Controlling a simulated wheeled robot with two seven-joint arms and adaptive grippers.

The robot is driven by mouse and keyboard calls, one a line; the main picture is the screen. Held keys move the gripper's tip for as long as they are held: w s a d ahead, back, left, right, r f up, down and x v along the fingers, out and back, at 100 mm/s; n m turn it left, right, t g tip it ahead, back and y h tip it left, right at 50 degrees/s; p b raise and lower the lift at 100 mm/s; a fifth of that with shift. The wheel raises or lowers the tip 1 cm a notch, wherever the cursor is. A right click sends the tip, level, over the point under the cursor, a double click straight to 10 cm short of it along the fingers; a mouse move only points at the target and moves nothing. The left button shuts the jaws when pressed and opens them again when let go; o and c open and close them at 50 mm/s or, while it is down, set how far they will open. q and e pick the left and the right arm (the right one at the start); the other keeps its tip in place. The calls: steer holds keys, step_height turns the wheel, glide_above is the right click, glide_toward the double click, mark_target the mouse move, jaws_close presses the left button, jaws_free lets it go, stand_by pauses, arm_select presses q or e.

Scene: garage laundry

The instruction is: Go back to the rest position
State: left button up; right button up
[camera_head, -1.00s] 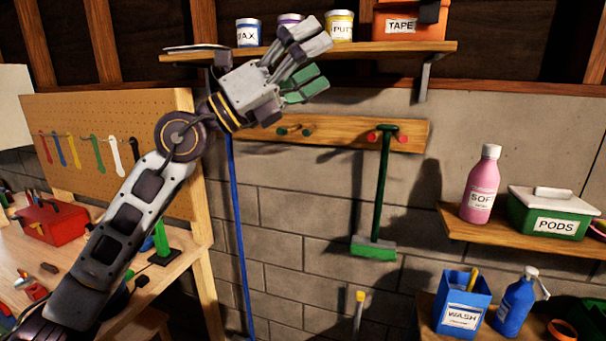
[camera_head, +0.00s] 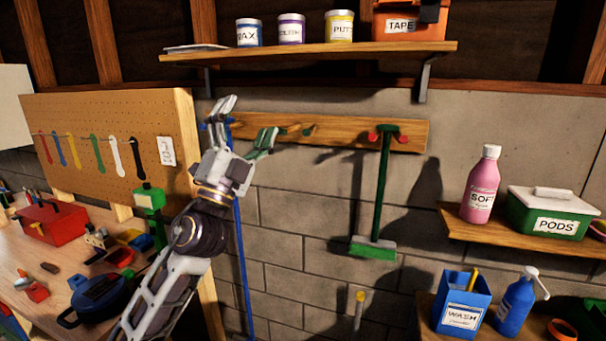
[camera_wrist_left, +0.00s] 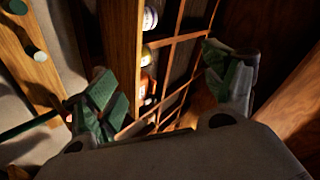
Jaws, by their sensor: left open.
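My left gripper (camera_head: 243,127) is open and empty in the head view, pointing up in front of the peg rail, below the upper shelf. Its green-padded fingers stand wide apart in the left wrist view (camera_wrist_left: 162,100), with nothing between them. The blue pole (camera_head: 240,265) on the wall runs down behind my left wrist and is partly hidden by it. My right gripper shows in neither view.
The upper shelf (camera_head: 320,58) carries labelled tubs and an orange TAPE box (camera_head: 408,20). A green squeegee-like tool (camera_head: 375,248) hangs from the peg rail (camera_head: 345,131). The workbench at left holds a red toolbox (camera_head: 50,222). Right shelves hold bottles and boxes.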

arm_select(q)
steer(key=a+f+n+g+y, duration=0.35)
steer(key=f+n+y, duration=0.2)
steer(key=f, duration=0.55)
steer(key=w+a+f+n+g+y, duration=0.15)
steer(key=a+f+n+y, duration=0.4)
steer(key=f, duration=0.65)
steer(key=a+f+n+g+y, duration=0.35)
steer(key=f+n, duration=0.25)
steer(key=f, duration=0.5)
steer(key=s+d+f+n+g+h, duration=0.15)
steer(key=s+f+g, duration=1.15)
steer(key=s+f, duration=1.35)
step_height(320, 180, down, 33)
steer(key=s+g, duration=0.1)
steer(key=s, duration=0.2)
steer(key=s+a+f, duration=0.2)
steer(key=s+f, duration=0.8)
steer(key=s, duration=0.1)
steer(key=s+a+f+g, duration=0.1)
steer(key=s+a+f, duration=0.1)
steer(key=s+f, duration=0.8)
steer(key=shift+s+a+f+m, duration=0.2)
steer(key=shift+s+a+m, duration=0.1)
steer(key=shift+s+m, duration=0.2)
